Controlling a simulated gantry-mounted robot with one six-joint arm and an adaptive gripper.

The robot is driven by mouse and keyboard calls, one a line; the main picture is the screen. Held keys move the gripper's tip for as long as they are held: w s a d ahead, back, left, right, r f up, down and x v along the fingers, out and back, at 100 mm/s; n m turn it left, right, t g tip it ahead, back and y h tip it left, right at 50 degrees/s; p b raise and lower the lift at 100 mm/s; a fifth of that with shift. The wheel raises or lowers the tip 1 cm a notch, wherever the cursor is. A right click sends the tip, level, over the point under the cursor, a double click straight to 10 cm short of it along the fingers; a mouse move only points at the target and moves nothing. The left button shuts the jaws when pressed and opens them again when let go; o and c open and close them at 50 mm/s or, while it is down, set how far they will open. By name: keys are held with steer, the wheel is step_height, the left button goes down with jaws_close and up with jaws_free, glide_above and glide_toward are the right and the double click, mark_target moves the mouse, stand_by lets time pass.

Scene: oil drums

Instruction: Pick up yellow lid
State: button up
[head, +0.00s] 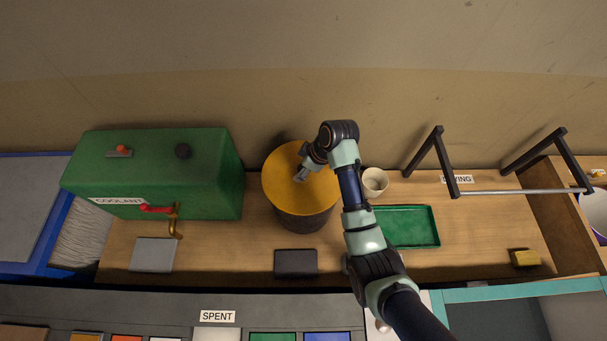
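The yellow lid (283,192) is a round disc lying flat on top of a dark drum (303,222) in the middle of the workbench. My gripper (299,177) is over the middle of the lid, at or just above its surface. My arm reaches in from the lower right and hides the lid's right edge. The fingers are small and dark in this view, so I cannot tell whether they are open or shut, or whether they touch the lid.
A green coolant tank (160,170) with a red-handled tap stands left. A white cup (375,181), a green tray (412,227) and a drying rack (520,192) stand right. A dark block (296,263) and a grey plate (153,255) lie in front. A yellow block (525,258) sits far right.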

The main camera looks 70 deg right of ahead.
jaws_close()
step_height(320, 180, up, 20)
steer(key=p, duration=0.7)
steer(key=shift+p, duration=0.35)
